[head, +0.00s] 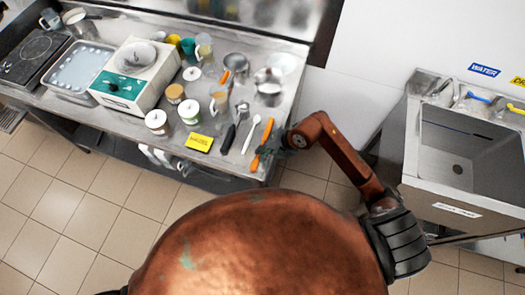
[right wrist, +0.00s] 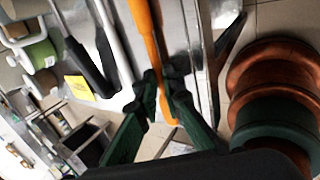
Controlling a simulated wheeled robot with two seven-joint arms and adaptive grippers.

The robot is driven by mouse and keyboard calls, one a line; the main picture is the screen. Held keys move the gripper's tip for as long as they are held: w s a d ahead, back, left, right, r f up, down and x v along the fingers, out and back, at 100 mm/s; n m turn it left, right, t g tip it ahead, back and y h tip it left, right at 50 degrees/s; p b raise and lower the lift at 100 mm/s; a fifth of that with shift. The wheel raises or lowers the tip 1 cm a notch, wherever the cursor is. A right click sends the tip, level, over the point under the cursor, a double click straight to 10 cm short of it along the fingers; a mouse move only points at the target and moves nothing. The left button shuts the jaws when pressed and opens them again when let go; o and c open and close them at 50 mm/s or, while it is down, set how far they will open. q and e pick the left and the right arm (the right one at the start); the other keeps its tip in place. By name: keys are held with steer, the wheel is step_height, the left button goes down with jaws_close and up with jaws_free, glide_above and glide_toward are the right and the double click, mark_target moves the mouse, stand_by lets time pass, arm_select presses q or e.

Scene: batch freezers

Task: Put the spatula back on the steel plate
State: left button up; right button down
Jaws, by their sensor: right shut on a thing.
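The orange spatula (head: 267,130) is at the front right corner of the steel counter, beside a white utensil (head: 251,133) and a black-handled one (head: 229,138). My right gripper (head: 268,151) is shut on its near end. In the right wrist view, the green fingers of my right gripper (right wrist: 163,88) close around the orange handle (right wrist: 146,30), and its end sticks out between them. I cannot tell whether the spatula touches the surface below. I cannot make out a separate steel plate from the steel worktop (head: 218,165). My left gripper is not in view.
A yellow sign (head: 199,142), lidded jars (head: 190,110) and metal cups (head: 267,88) crowd the counter to the left and behind. A sink (head: 460,145) is at the right, with a floor gap between.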

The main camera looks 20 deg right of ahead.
steer(key=shift+s+d+f, duration=0.1)
steer(key=shift+s+f, duration=0.05)
steer(key=shift+f, duration=0.3)
steer(key=shift+s+f, duration=0.2)
steer(key=shift+f, duration=0.1)
steer(key=c, duration=2.2)
jaws_free()
steer(key=shift+c, duration=0.2)
steer(key=shift+o, duration=1.3)
steer(key=shift+w, duration=0.3)
steer(key=shift+r, duration=0.15)
steer(key=shift+s+d+r, duration=0.15)
steer(key=shift+d+r, duration=0.05)
steer(key=shift+r, duration=0.4)
steer(key=v, duration=0.6)
steer(key=shift+s+d+r, duration=0.15)
steer(key=shift+r, duration=0.2)
